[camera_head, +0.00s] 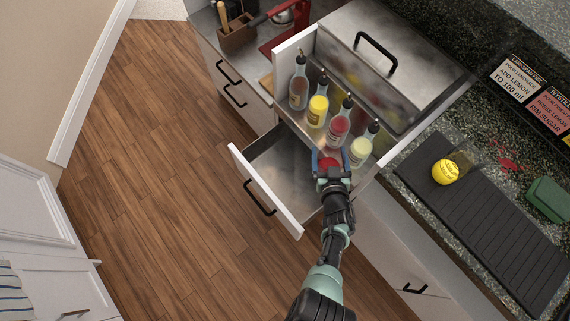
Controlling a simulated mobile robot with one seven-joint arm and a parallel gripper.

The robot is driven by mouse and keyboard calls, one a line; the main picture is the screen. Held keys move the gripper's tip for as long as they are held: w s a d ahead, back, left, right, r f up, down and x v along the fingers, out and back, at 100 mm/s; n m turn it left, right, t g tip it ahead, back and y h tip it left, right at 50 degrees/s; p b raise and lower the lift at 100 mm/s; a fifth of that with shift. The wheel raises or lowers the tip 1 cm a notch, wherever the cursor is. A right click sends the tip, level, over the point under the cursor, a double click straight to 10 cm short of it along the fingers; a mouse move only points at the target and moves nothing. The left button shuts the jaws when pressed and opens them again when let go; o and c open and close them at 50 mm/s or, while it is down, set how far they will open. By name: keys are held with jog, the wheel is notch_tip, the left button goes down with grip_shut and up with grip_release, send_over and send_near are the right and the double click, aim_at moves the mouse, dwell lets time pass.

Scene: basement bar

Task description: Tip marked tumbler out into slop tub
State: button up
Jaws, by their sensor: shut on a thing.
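My gripper (331,161) is shut on a red thing (328,166) between its blue-edged fingers. The fingers hide most of it, so I cannot tell whether it is a tumbler or marked. It is over the right end of an open steel-lined drawer (262,168), just in front of the bottle row; its height is unclear. I cannot identify a slop tub for certain.
Several bottles, including a yellow one (318,111) and a red one (338,130), stand in a rack close to my gripper. A steel lid (385,75) with a black handle lies behind. A green block (547,199) and recipe cards (517,78) are right. The wooden floor (150,150) is clear.

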jog(key=shift+w+a+r+n+h+p, duration=0.15)
jog(key=shift+a+r+n+h+p, duration=0.2)
jog(key=shift+a+n, duration=0.15)
jog(key=shift+w+a+f+n+g+h+b, duration=0.15)
jog(key=shift+a+f+n+g+h+b, duration=0.4)
jog(key=shift+b, duration=0.7)
jog(key=shift+d+f+n+b, duration=0.15)
jog(key=shift+f+n+b, duration=0.2)
jog(key=shift+b, duration=0.8)
jog(key=shift+w+a+b, duration=0.1)
jog(key=shift+a+b, duration=0.15)
jog(key=shift+b, duration=0.7)
jog(key=shift+w+a+f+n+g+h+b, duration=0.25)
jog(key=shift+f+n+h+b, duration=0.4)
jog(key=shift+b, duration=1.3)
jog(key=shift+s+a+f+n+g+h+b, duration=0.1)
jog(key=shift+a+f+n+h+b, duration=0.25)
jog(key=shift+n+h+b, duration=1.15)
jog(key=shift+w+a+f+n+g+h+b, duration=0.15)
jog(key=shift+a+f+n+b, duration=0.25)
jog(key=shift+b, duration=2.05)
